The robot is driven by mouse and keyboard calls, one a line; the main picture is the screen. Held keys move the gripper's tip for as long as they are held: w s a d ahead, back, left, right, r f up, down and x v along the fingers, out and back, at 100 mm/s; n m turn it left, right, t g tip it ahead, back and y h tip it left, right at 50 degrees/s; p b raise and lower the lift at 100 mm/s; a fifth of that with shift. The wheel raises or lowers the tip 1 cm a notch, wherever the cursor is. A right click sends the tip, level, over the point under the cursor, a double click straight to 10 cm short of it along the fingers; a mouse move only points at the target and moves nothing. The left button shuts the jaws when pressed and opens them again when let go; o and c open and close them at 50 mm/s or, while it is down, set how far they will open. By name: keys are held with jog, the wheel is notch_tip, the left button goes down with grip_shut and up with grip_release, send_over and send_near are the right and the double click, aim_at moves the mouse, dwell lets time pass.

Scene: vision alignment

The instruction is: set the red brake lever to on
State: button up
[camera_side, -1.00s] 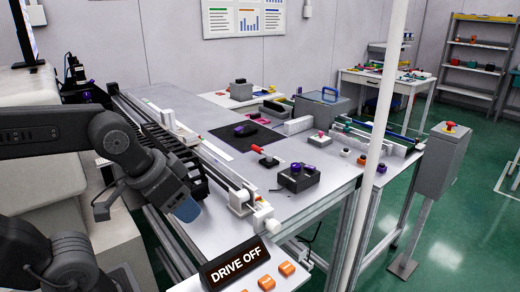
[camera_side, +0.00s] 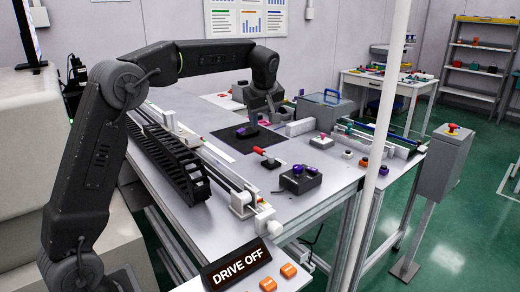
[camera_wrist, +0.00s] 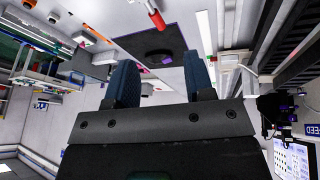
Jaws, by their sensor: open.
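The red brake lever (camera_side: 260,151) has a red handle on a small base at the middle of the table in the side view, to the right of the black mat. What looks like the same red handle (camera_wrist: 157,19) shows at the top edge of the wrist view. My gripper (camera_side: 264,112) is over the back of the table, beyond the lever and apart from it. Its fingertips are too small to make out in the side view. In the wrist view, my gripper (camera_wrist: 161,72) has its two blue fingers wide apart with nothing between them.
A black mat (camera_side: 232,146) carries a dark purple-topped object (camera_side: 246,130). A dark box with purple knobs (camera_side: 300,178) stands in front of the lever. A linear rail (camera_side: 215,160) runs along the left. A sign (camera_side: 238,263) reads DRIVE OFF. A pale pole (camera_side: 382,130) crosses the view.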

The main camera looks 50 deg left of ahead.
aim_at(260, 150)
jog(key=w+a+f+n, duration=0.1)
jog(key=w+a+f, duration=0.1)
jog(key=f, duration=0.3)
jog(key=w+a+f+n, duration=0.1)
jog(key=w+a+f, duration=0.1)
jog(key=a+f, duration=0.2)
jog(key=w+a+f+n, duration=0.1)
jog(key=w+a+f, duration=0.1)
jog(key=f, duration=0.5)
jog(key=shift+w+a+g+y, duration=0.15)
jog(key=shift+w+a+y, duration=0.05)
jog(key=shift+a, duration=0.2)
jog(key=shift+w+a+g+y, duration=0.15)
jog(key=shift+a+y, duration=0.05)
jog(key=shift+a, duration=0.2)
jog(key=shift+r, duration=0.1)
jog(key=shift+c, duration=0.2)
grip_shut()
